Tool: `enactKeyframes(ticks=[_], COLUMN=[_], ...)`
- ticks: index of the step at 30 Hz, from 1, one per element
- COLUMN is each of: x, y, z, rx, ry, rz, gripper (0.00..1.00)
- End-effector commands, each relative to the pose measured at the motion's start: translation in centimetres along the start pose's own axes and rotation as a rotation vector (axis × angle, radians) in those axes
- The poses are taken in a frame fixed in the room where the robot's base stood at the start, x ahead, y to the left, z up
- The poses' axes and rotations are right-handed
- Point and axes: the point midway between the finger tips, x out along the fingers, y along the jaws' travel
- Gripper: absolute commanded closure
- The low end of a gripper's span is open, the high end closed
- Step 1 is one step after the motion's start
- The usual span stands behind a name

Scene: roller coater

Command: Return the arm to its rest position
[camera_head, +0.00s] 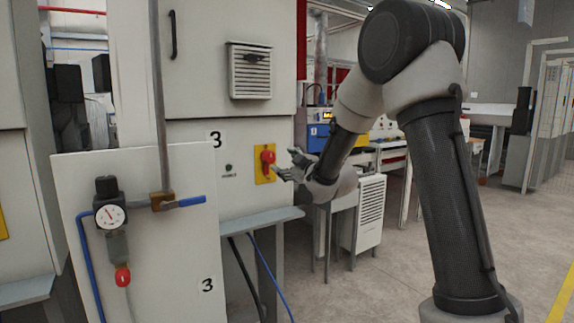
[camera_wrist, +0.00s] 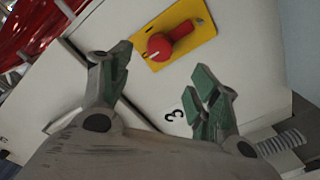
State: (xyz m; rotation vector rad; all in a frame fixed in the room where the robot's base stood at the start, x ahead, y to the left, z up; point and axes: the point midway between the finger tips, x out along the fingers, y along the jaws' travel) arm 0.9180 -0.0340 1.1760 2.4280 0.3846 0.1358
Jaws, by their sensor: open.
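My arm reaches in from the right, in front of a grey-white cabinet (camera_head: 240,130). My gripper (camera_head: 284,168) is open and empty, close to a red rotary switch (camera_head: 267,158) on a yellow plate (camera_head: 265,173). In the wrist view the red switch (camera_wrist: 160,46) and its yellow plate (camera_wrist: 196,40) lie beyond the spread fingers of my gripper (camera_wrist: 160,88). No contact with the switch can be made out. A label "3" shows beside the plate.
A panel (camera_head: 150,230) with a pressure gauge (camera_head: 110,215) and a blue-handled valve (camera_head: 180,202) stands at front left. A narrow shelf (camera_head: 250,220) juts out below the switch. Tables and a white vented unit (camera_head: 368,215) stand behind my arm. Open floor (camera_head: 370,285) lies at right.

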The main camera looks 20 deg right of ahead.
Motion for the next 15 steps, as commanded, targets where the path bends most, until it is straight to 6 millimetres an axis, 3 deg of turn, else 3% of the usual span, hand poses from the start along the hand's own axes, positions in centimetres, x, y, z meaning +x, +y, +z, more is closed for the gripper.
enactKeyframes(ticks=[10,13,15], x=[0.0,-0.4,-1.6], y=[-0.3,-1.7,-3.7], z=[0.4,3.1,6.6], rx=[0.023,0.078,0.139], ry=[-0.018,-0.131,-0.28], rz=[-0.01,-0.064,-0.126], gripper=[0.39,0.39,0.39])
